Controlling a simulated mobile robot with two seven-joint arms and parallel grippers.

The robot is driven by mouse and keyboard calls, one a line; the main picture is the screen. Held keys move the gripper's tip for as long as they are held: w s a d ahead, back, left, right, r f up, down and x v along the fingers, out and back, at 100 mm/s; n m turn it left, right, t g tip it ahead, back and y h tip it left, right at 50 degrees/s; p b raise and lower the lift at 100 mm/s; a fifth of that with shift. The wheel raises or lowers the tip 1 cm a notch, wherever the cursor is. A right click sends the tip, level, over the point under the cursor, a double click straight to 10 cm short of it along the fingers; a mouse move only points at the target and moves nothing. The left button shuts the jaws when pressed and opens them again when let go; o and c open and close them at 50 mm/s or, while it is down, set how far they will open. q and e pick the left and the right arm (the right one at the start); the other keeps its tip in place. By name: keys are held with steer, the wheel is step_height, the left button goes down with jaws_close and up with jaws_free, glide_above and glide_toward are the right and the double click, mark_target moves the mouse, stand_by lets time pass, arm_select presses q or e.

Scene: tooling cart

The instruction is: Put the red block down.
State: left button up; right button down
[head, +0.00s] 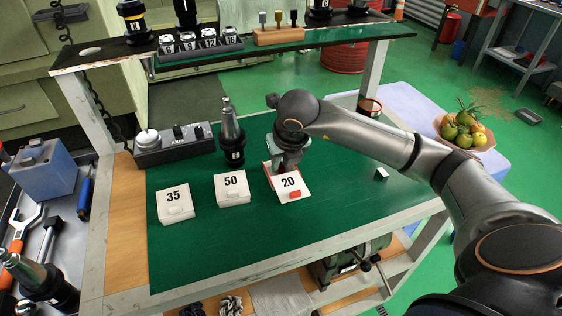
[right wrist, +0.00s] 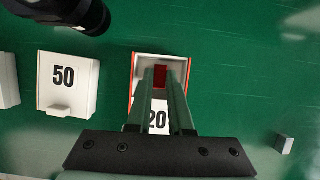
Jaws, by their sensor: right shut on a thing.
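The red block (right wrist: 160,77) shows dark red between the fingertips of my right gripper (right wrist: 161,72) in the right wrist view. The gripper is shut on it. In the head view my right gripper (head: 282,168) points down at the back part of the white box marked 20 (head: 289,182). This box (right wrist: 143,62) has a red rim, and the fingertips and block are over or inside its open back part. I cannot tell whether the block touches the box floor. In the head view the fingers hide the block. My left gripper is not in view.
White boxes marked 50 (head: 231,187) and 35 (head: 175,202) stand to the left on the green worktop (head: 215,245). A dark tool holder (head: 231,135) stands behind box 50. A small metal block (head: 381,174) lies to the right. The worktop's front is clear.

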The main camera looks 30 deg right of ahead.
steer(key=shift+f, duration=0.2)
steer(key=c, duration=1.1)
jaws_free()
steer(key=shift+r, duration=0.1)
steer(key=shift+r, duration=0.35)
steer(key=v, duration=1.1)
steer(key=shift+s+r, duration=0.25)
steer(key=shift+s, duration=0.1)
steer(key=shift+a, duration=0.1)
